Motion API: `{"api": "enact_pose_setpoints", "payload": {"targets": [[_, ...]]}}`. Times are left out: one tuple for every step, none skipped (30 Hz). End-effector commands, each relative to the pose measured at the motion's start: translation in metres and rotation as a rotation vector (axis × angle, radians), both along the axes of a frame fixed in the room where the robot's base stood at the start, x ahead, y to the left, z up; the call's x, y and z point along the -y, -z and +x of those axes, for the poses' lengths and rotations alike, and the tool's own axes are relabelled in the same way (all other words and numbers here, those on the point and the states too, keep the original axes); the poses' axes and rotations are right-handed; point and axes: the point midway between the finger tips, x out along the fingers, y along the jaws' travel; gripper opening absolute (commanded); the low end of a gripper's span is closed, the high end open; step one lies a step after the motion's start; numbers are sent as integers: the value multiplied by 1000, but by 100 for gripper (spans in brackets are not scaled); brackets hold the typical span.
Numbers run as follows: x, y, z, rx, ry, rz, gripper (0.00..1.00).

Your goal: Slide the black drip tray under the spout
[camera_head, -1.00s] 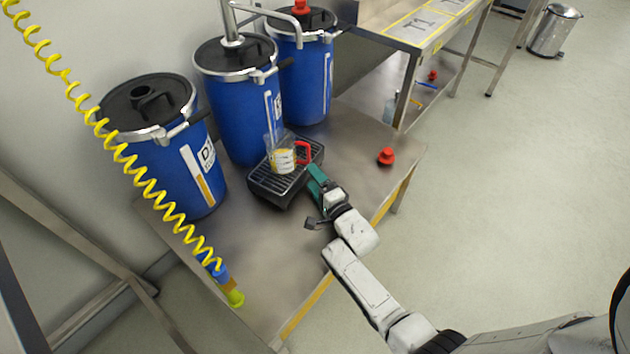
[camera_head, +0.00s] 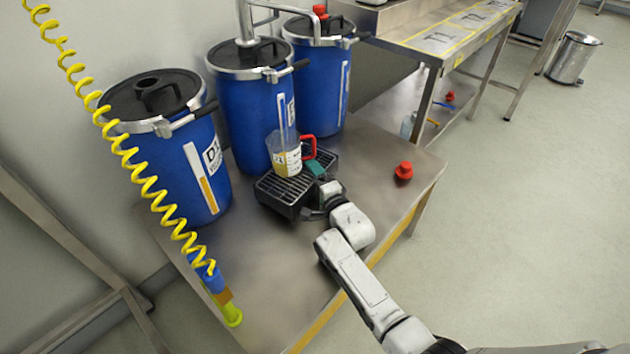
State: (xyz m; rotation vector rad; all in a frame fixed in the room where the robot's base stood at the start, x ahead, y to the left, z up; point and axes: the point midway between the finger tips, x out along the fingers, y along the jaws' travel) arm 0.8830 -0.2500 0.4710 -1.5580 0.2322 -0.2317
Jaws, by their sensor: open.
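The black drip tray (camera_head: 266,198) with its metal grille lies on the steel bench, in front of the middle blue drum. A clear measuring jug (camera_head: 287,160) with a red handle and yellowish contents stands upright on it. The spout (camera_head: 284,9) is a metal pipe rising from the middle drum's lid and bending right; its outlet appears to be above the drums' side of the bench. My gripper (camera_head: 308,194) is open at the tray's near right side, low over the bench. Its fingers partly hide that edge, and I cannot tell whether they touch it.
Blue drums (camera_head: 183,165) with black lids line the back of the bench (camera_head: 250,265). A red cap-like object (camera_head: 403,171) lies right of the gripper. A yellow coiled hose (camera_head: 135,155) hangs at left. A second table (camera_head: 440,40) stands behind at right.

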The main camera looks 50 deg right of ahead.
Motion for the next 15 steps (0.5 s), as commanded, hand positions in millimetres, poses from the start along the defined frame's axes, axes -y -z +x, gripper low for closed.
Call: {"api": "enact_pose_setpoints", "payload": {"targets": [[0,-1,0,1,0,0,72],[0,-1,0,1,0,0,72],[0,-1,0,1,0,0,72],[0,-1,0,1,0,0,72],[0,-1,0,1,0,0,70],[0,-1,0,1,0,0,66],[0,-1,0,1,0,0,63],[0,-1,0,1,0,0,60],[0,-1,0,1,0,0,56],[0,-1,0,1,0,0,54],[0,-1,0,1,0,0,51],[0,-1,0,1,0,0,47],[0,0,0,1,0,-1,44],[0,0,0,1,0,0,41],[0,0,0,1,0,0,37]]}}
